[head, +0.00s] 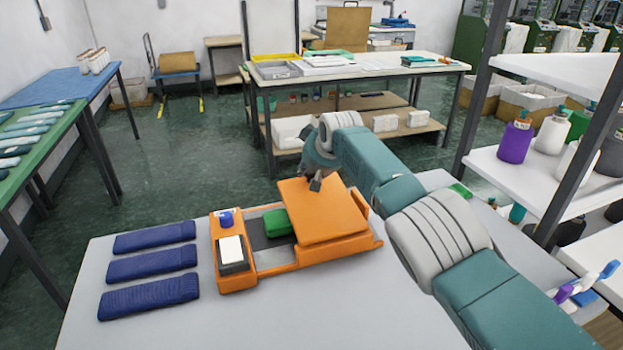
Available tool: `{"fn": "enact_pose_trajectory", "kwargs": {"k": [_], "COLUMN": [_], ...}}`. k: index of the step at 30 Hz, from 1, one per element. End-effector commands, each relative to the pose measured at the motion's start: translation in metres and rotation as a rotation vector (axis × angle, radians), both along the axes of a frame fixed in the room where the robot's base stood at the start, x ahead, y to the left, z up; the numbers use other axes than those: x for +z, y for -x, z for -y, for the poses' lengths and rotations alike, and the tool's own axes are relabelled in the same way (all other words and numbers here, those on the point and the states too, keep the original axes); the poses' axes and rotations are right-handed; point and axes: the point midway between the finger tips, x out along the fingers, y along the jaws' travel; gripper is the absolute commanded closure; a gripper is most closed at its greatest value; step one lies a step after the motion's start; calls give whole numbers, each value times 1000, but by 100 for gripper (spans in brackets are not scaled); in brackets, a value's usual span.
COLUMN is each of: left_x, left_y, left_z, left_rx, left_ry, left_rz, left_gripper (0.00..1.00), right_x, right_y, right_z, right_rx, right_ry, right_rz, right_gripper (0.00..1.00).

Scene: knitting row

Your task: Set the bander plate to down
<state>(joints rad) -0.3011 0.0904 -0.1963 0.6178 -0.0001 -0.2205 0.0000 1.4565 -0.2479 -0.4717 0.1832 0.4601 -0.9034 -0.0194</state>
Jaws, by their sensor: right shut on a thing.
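The orange bander (238,268) sits on the grey table. Its flat orange plate (322,222) is over the right part of the body and looks tilted, with its far left edge raised above the base. My right gripper (316,184) is shut on the far edge of the plate; my arm reaches in from the right and its fingertips are small in view. A green block (278,223) shows beside the plate's left edge, partly hidden by it. My left gripper is not in view.
Three folded dark blue knit pieces (150,265) lie left of the bander on the grey table (230,325). A white pad (231,250) and a blue-capped item (226,217) sit on the bander's left side. A shelf with bottles (515,140) stands at right.

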Motion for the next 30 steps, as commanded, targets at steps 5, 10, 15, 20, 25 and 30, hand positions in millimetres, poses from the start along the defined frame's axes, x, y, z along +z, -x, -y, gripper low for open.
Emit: {"fn": "enact_pose_trajectory", "kwargs": {"k": [5,10,15,20,25,30], "left_x": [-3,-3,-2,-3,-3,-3], "left_y": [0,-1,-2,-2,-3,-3], "left_z": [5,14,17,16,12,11], "left_rx": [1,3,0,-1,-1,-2], "left_ry": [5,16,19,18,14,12], "left_rz": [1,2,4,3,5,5], "left_gripper": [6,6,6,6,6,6], "right_x": [18,19,19,17,14,12], "right_y": [-8,-8,-8,-6,-5,-4], "right_z": [1,0,0,-1,-3,-3], "right_rx": [4,4,5,6,5,6], "right_ry": [3,3,4,2,0,-1], "right_rz": [39,38,39,34,27,24], "right_gripper": [100,100,66,52,52,52]}}
